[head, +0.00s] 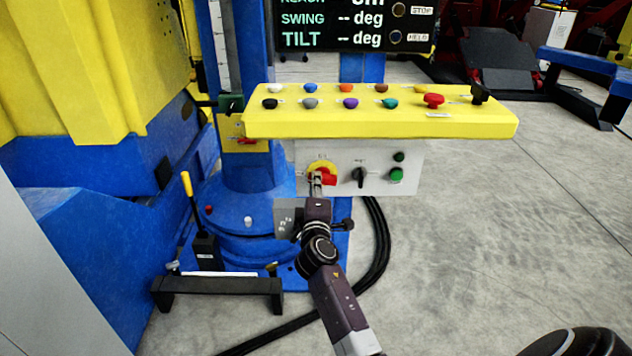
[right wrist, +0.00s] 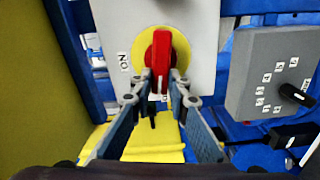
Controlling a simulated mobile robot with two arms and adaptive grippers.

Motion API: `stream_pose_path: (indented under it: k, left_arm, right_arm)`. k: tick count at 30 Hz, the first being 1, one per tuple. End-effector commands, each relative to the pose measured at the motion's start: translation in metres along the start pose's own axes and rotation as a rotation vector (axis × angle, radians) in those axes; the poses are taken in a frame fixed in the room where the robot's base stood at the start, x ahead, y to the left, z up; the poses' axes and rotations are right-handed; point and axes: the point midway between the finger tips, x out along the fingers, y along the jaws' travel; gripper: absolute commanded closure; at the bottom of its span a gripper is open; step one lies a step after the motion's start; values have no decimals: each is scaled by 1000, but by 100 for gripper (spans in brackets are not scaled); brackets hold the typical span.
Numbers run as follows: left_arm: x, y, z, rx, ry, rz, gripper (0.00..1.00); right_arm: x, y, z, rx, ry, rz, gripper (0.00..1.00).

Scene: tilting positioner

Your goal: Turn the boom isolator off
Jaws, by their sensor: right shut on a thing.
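The boom isolator (head: 313,167) is a red handle on a round yellow plate, on the left of the light grey panel front. In the right wrist view the red handle (right wrist: 161,50) stands upright in the picture over the yellow plate (right wrist: 181,47). An "ON" label (right wrist: 124,62) sits left of the plate, turned sideways. My right gripper (head: 318,178) is at the isolator; in the right wrist view its fingertips (right wrist: 161,82) are closed on the handle's lower part from both sides. They partly hide a label below it. My left gripper is not in view.
Above the isolator juts a yellow console (head: 380,124) with several coloured buttons. Right of it are a black selector (head: 360,177) and green buttons (head: 397,174). A grey box with a black knob (right wrist: 297,95) is close by. A black cable (head: 379,240) lies on the floor.

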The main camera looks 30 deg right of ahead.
Motion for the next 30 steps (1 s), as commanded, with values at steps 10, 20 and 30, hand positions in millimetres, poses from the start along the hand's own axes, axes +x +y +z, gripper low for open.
stream_pose_path:
  k: [10, 20, 30]
  left_arm:
    - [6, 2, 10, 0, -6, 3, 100]
    - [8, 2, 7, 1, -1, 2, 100]
    - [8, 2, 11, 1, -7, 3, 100]
  right_arm:
    - [0, -2, -1, -149, 2, 1, 100]
    - [0, -4, 0, -179, 1, 1, 100]
    - [0, -4, 0, -179, 1, 0, 74]
